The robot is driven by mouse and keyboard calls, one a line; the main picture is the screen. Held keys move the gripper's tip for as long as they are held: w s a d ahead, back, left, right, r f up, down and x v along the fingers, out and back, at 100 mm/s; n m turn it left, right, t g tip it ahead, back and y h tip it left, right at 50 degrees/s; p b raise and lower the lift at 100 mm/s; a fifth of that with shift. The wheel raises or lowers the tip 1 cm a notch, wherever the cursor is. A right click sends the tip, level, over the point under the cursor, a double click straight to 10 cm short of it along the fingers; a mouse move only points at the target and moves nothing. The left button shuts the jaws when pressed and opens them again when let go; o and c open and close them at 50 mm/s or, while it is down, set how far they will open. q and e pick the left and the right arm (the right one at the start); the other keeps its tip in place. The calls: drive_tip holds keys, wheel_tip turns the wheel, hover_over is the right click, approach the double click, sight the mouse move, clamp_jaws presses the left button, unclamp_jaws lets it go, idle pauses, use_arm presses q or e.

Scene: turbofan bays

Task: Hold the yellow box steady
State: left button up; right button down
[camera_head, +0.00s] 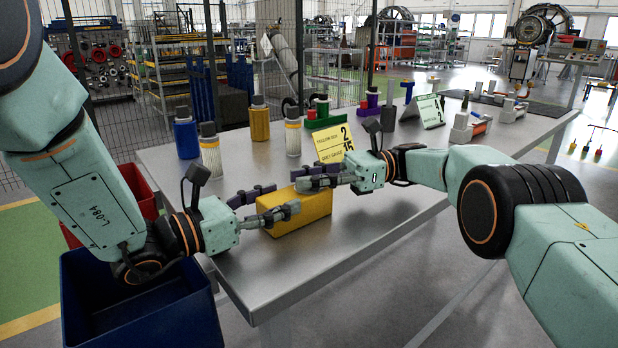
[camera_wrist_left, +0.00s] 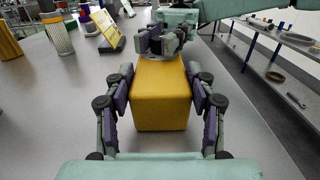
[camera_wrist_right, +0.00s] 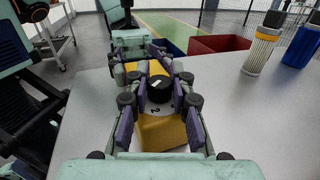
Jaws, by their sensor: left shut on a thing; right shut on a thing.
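The yellow box (camera_head: 303,213) lies on the grey metal table, near its front edge. My left gripper (camera_head: 275,204) is shut on its left end, with a finger along each side; the box also shows between these fingers in the left wrist view (camera_wrist_left: 162,95).
A yellow sign (camera_head: 333,143) stands behind the box. Several capped cylinders, blue (camera_head: 186,137), white (camera_head: 292,137) and yellow (camera_head: 259,122), stand at the back left. A blue bin (camera_head: 150,318) and a red bin (camera_head: 143,190) are left of the table (camera_head: 370,215). The table's front right is clear.

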drive_tip(key=shift+d+r, duration=0.1)
drive_tip(key=c, duration=1.1)
unclamp_jaws()
wheel_tip(320, 180, up, 10)
